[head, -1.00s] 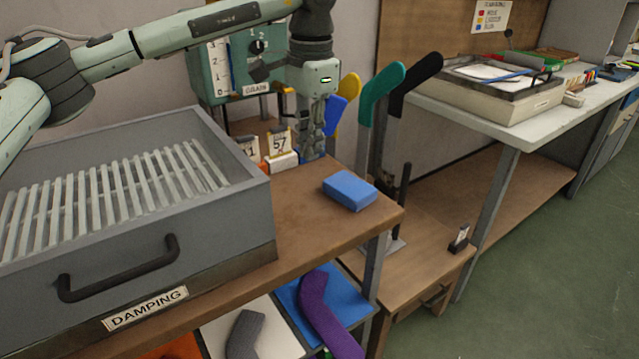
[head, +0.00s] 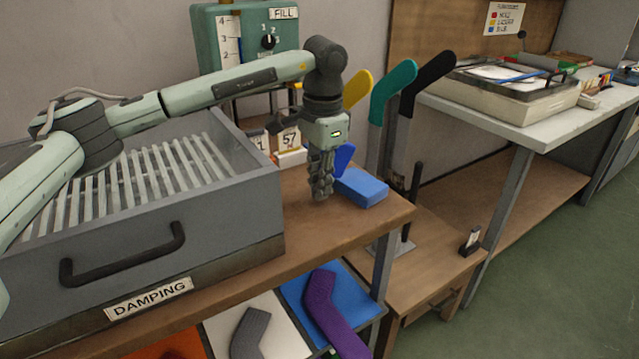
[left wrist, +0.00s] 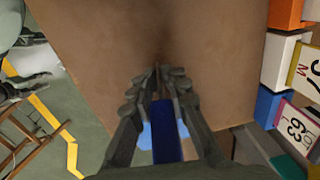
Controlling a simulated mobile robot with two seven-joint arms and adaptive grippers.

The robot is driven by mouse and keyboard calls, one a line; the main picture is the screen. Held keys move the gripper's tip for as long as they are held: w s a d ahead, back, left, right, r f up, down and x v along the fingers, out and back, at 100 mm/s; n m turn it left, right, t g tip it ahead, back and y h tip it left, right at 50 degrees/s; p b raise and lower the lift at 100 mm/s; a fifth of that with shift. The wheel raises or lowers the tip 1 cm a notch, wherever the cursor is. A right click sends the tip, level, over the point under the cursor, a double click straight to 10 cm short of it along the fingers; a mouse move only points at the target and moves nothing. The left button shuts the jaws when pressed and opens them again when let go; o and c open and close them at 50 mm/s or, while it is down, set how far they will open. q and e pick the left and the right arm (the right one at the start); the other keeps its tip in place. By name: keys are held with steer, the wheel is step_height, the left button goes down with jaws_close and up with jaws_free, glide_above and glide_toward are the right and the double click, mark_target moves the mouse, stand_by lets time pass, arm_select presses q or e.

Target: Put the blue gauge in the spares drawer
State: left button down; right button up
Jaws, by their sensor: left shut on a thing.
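My left gripper (head: 320,190) points down just above the brown bench, left of a light blue block (head: 361,187). It is shut on the dark blue gauge, a flat bar that shows at its right side (head: 343,158). In the left wrist view the gauge (left wrist: 166,130) lies between the fingers (left wrist: 160,85). The light blue block shows partly behind it (left wrist: 146,137). A low wooden stand (head: 430,262) has a drawer front (head: 440,300) under its top; I see no readable label there. My right gripper is not in view.
A grey box labelled DAMPING (head: 150,235) with slats and a handle stands at left. Numbered cards (head: 289,138) stand behind the gripper. Yellow (head: 357,88), teal (head: 392,88) and black (head: 428,78) upright forms rise at right.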

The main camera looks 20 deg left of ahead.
arm_select(q)
steer(key=c, duration=2)
jaws_free()
steer(key=shift+f, duration=0.1)
steer(key=o, duration=0.5)
steer(key=shift+o, duration=0.2)
